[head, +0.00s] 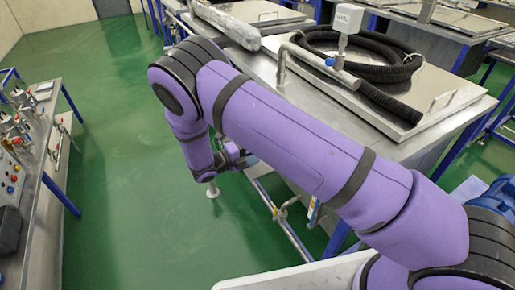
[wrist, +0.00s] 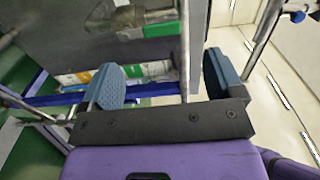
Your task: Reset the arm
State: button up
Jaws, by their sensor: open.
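My purple arm stretches across the head view from the lower right to the upper left and bends down at the elbow. My gripper hangs low beside the metal bench, at the end of the forearm; in the head view it is small and partly hidden by the arm (head: 240,158). In the wrist view my gripper (wrist: 165,88) shows two blue-grey finger pads set wide apart, with nothing between them but a thin metal rod that looks to lie beyond. The bench's side panel (wrist: 80,45) fills the upper left of the wrist view.
The metal bench (head: 262,75) carries a lid (head: 440,100), a black hose (head: 395,75), a white box labelled LEVEL (head: 349,17) and a pipe with a blue valve. A workbench with fittings (head: 40,190) stands at the left. The green floor (head: 120,180) between is clear.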

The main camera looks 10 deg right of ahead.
dwell(0.3)
jog(key=s+d+r+m+g+y, duration=0.25)
jog(key=d+r+m, duration=0.25)
jog(key=r+m, duration=0.3)
jog(key=s+d+r+m+g+y, duration=0.2)
jog(key=s+d+r+m+y, duration=0.3)
jog(key=r, duration=0.6)
jog(key=s+d+r+m+g+y, duration=0.2)
jog(key=d+r+m+g, duration=0.15)
jog(key=r+m, duration=0.5)
jog(key=s+d+r+m+t+y, duration=0.3)
jog(key=s+r+m, duration=0.3)
jog(key=s+m, duration=0.3)
jog(key=s+d+r+m+t+y, duration=0.3)
jog(key=s+r+m, duration=0.4)
jog(key=s, duration=0.7)
jog(key=shift+r+m+t+y, duration=0.25)
jog(key=shift+m+t+y, duration=0.65)
jog(key=shift+m, duration=0.25)
